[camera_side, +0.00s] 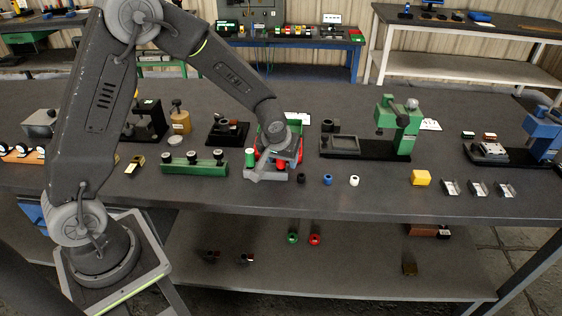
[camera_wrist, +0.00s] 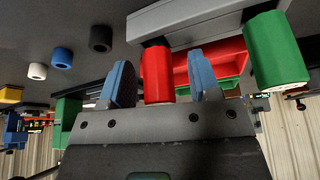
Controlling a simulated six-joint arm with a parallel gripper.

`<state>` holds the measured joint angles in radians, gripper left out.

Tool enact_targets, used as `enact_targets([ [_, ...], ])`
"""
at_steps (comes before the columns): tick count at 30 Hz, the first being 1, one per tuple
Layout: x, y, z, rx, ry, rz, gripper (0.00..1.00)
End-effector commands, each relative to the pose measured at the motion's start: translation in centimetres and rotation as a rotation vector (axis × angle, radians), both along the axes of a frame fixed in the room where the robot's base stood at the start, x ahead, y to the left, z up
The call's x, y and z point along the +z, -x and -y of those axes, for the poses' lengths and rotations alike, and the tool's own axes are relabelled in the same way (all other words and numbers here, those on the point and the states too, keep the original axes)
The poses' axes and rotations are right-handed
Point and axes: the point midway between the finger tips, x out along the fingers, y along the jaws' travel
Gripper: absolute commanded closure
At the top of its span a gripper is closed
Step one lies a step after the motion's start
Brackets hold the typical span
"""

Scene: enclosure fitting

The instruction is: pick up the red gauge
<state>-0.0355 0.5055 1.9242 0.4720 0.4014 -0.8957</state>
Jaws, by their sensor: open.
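The red gauge (camera_wrist: 157,72) is a red cylinder with a pale end face, standing at a grey holder (camera_wrist: 190,18) in the wrist view. My gripper (camera_wrist: 161,88) is open, with one blue fingertip on each side of the red gauge. A gap shows between the gauge and each finger. In the side view my gripper (camera_side: 268,158) is low over the grey holder (camera_side: 266,176), and it largely hides the red gauge there. A green cylinder (camera_wrist: 277,50) stands beside the red gauge, outside my fingers; it also shows in the side view (camera_side: 250,159).
A red bin (camera_wrist: 220,62) lies close behind the red gauge. Black (camera_side: 301,178), blue (camera_side: 327,180) and white (camera_side: 354,181) rings lie right of the holder. A green block (camera_side: 195,163) stands to the left, and a green press (camera_side: 398,125) to the right.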

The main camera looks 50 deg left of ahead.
Motion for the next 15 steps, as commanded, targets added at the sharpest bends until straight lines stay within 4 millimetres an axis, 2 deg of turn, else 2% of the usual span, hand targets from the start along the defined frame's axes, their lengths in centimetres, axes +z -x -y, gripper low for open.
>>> enact_targets([
  [6, -0.04, -0.04, -0.03, 0.0, 0.0, 0.001, 0.43],
  [15, -0.03, -0.02, -0.02, 0.0, 0.0, 0.0, 0.72],
])
